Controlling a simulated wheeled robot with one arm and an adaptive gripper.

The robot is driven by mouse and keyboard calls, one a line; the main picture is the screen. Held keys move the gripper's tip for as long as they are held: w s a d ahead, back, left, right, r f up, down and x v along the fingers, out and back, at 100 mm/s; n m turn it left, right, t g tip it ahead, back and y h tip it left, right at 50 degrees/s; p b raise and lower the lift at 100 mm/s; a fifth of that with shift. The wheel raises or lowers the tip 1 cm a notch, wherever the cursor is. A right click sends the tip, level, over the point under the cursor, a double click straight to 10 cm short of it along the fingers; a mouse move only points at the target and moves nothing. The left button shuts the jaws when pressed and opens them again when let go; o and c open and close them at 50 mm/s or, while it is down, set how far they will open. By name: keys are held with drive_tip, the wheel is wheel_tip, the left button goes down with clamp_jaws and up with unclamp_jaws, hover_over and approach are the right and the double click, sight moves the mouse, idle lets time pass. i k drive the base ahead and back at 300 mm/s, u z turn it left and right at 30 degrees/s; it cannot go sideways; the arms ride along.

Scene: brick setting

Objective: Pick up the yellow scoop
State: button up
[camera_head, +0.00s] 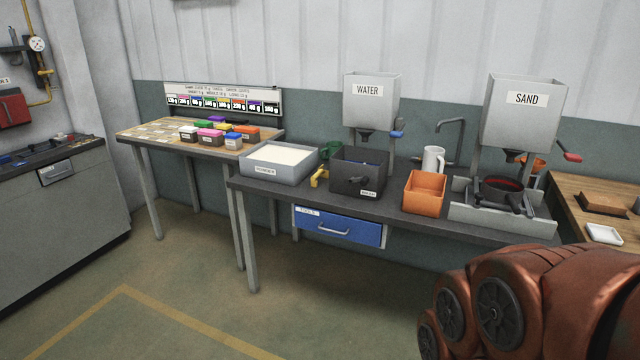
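A small yellow object, which looks like the yellow scoop (319,177), lies on the dark bench between the grey tray of white powder (281,174) and the dark grey bin (358,183). Part of it seems hidden beside the bin, and its full shape is too small to tell. A dark green item (329,150) sits just behind it. Copper-coloured links of my arm fill the lower right corner, well apart from the scoop. My gripper is not in view.
The bench (395,207) also holds an orange bin (424,192), a white jug (433,160), a WATER dispenser (371,104) and a SAND dispenser (522,113). A blue drawer (338,227) hangs below. Open floor (190,285) lies in front.

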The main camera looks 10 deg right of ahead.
sight(321, 173)
drive_tip(key=u, duration=0.7)
drive_tip(key=i, duration=0.8)
drive_tip(key=u, duration=0.85)
drive_tip(key=i, duration=1.55)
drive_tip(key=z, duration=0.85)
drive_tip(key=i, duration=1)
drive_tip(key=z, duration=1.1)
drive_tip(key=i, duration=0.6)
drive_tip(key=u, duration=0.05)
